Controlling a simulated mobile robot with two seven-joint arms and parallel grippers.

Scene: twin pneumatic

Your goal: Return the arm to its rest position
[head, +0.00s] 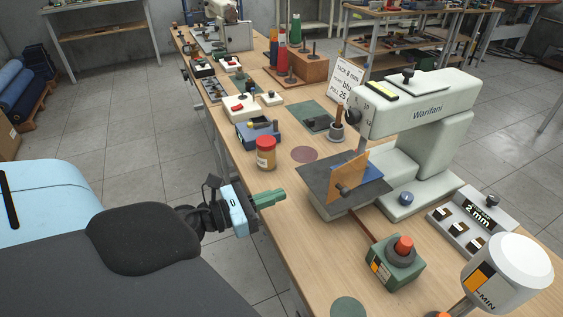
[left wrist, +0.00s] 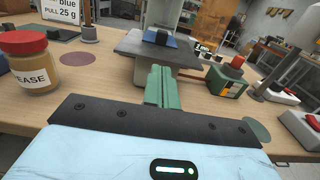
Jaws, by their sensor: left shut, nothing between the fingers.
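My left gripper (head: 270,198) reaches in from the left in the head view, at the near edge of the wooden workbench (head: 232,163). Its green fingers are closed together with nothing between them. They also show in the left wrist view (left wrist: 158,87), pointing toward the sewing machine's base. My left arm's dark and pale blue links fill the lower left of the head view. My right gripper does not show in either view.
A jar with a red lid (head: 265,153) stands close beyond the gripper. The white sewing machine (head: 430,115) has a dark plate (head: 318,182) at its front. A green box with a red button (head: 398,262) stands to the right.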

